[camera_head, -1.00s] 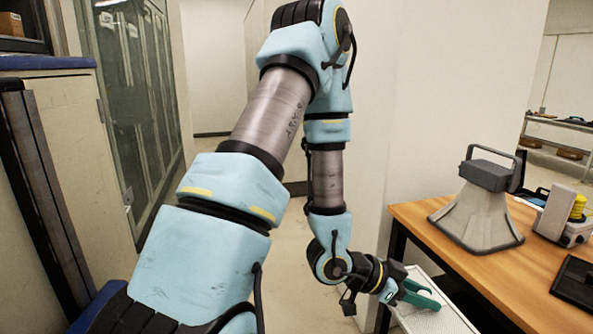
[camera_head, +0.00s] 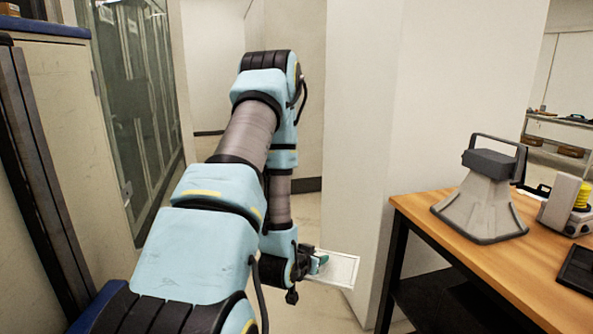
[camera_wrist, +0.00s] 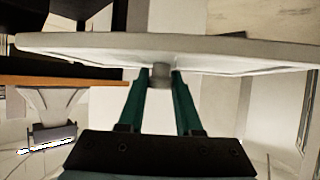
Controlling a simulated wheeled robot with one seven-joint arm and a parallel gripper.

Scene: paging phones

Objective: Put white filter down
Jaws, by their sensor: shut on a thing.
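The white filter (camera_head: 340,269) is a flat white panel with a raised rim. My gripper (camera_head: 318,262) is shut on it at its near left part and holds it in the air, left of the table. In the wrist view the filter (camera_wrist: 220,50) spans the picture nearly edge-on. The two green fingers of my gripper (camera_wrist: 160,80) close on a small grey knob at the filter's middle. The filter's far face is hidden.
A wooden table (camera_head: 440,228) with dark legs stands at the right. It carries a grey megaphone-like horn (camera_head: 485,200), a white device with a yellow part (camera_head: 568,205) and a black flat object (camera_head: 580,270). Cabinets (camera_head: 50,130) line the left. Floor shows beyond my arm.

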